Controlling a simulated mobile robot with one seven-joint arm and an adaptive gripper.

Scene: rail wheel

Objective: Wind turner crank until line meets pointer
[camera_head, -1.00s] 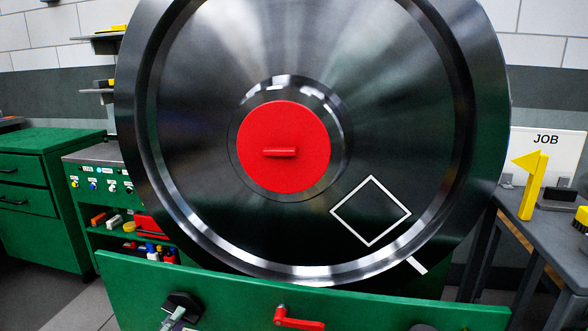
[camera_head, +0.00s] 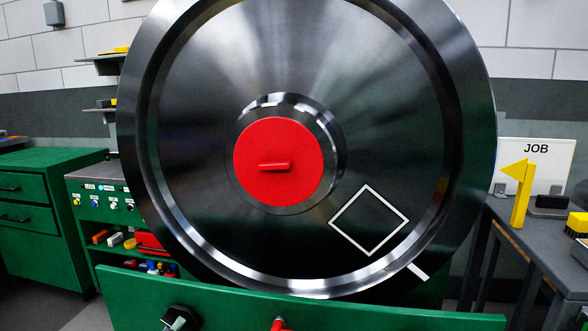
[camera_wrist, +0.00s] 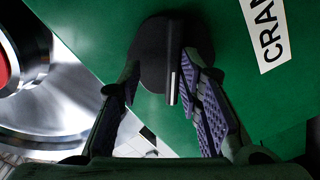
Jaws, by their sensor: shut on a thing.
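The large dark steel wheel (camera_head: 290,70) fills the head view, with a red hub (camera_head: 278,160) and a white diamond outline (camera_head: 369,220). The short white line (camera_head: 418,272) is on its lower right rim. The yellow pointer (camera_head: 520,192) stands right of the wheel, its tip facing left; the line is below and left of the tip, apart from it. The black turner crank (camera_head: 180,320) is cut off at the head view's bottom. In the wrist view, my gripper (camera_wrist: 168,100) is shut on the crank's handle (camera_wrist: 173,75), a finger on each side.
The green front panel (camera_head: 350,310) runs below the wheel, with a red lever (camera_head: 279,324) partly cut off. A grey table (camera_head: 525,235) with a JOB sign (camera_head: 537,150) stands at right. Green drawers (camera_head: 40,220) and a stocked cabinet (camera_head: 100,190) are at left.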

